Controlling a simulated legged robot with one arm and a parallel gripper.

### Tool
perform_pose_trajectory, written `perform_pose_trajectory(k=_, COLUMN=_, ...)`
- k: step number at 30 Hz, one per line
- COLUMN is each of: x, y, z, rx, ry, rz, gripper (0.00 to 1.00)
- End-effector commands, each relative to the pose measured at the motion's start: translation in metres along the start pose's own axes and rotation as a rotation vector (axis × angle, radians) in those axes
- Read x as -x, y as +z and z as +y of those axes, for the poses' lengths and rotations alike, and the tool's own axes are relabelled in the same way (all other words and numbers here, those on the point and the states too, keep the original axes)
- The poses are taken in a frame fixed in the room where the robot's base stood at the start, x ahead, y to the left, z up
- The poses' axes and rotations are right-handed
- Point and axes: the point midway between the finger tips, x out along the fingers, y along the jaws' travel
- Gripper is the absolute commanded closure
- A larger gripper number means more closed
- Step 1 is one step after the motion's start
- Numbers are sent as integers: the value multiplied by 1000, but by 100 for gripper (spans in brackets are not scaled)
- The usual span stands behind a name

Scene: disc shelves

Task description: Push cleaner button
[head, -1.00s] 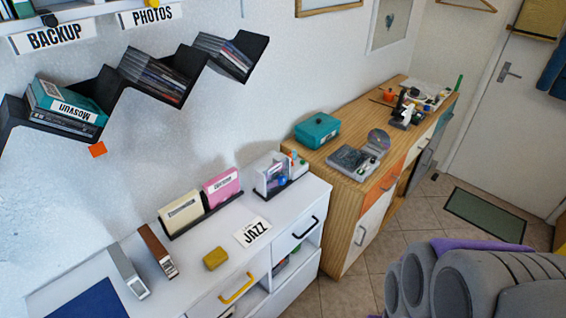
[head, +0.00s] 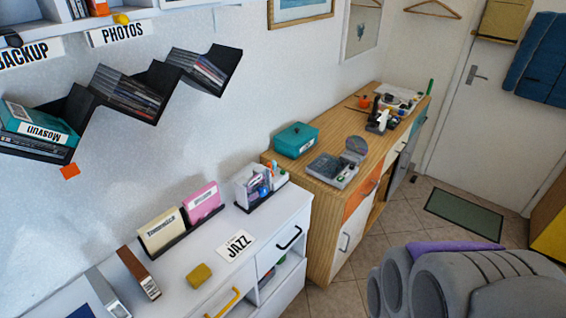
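A flat grey device (head: 333,170), which looks like the disc cleaner, sits on the wooden cabinet's top, near its front edge. A round disc-like piece (head: 356,147) shows at its back right side. The device has small dark and light details, but I cannot clearly tell which is its button. My gripper is not in view. Part of my grey arm with a purple strip fills the lower right, well apart from the device.
A teal box (head: 296,139) stands left of the device. A microscope (head: 379,115) and small items stand farther back. A white cabinet (head: 290,225) with card holders is at the near left. Tiled floor (head: 385,222) and a green mat (head: 463,214) lie right of the wooden cabinet.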

Motion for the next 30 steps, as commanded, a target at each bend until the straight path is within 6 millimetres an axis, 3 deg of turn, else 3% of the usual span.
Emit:
perform_pose_trajectory(k=2, x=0, y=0, z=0, rx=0, ry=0, rz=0, gripper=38)
perform_pose_trajectory(k=21, x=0, y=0, z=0, rx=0, ry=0, rz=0, gripper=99)
perform_pose_trajectory(k=30, x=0, y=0, z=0, rx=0, ry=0, rz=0, gripper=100)
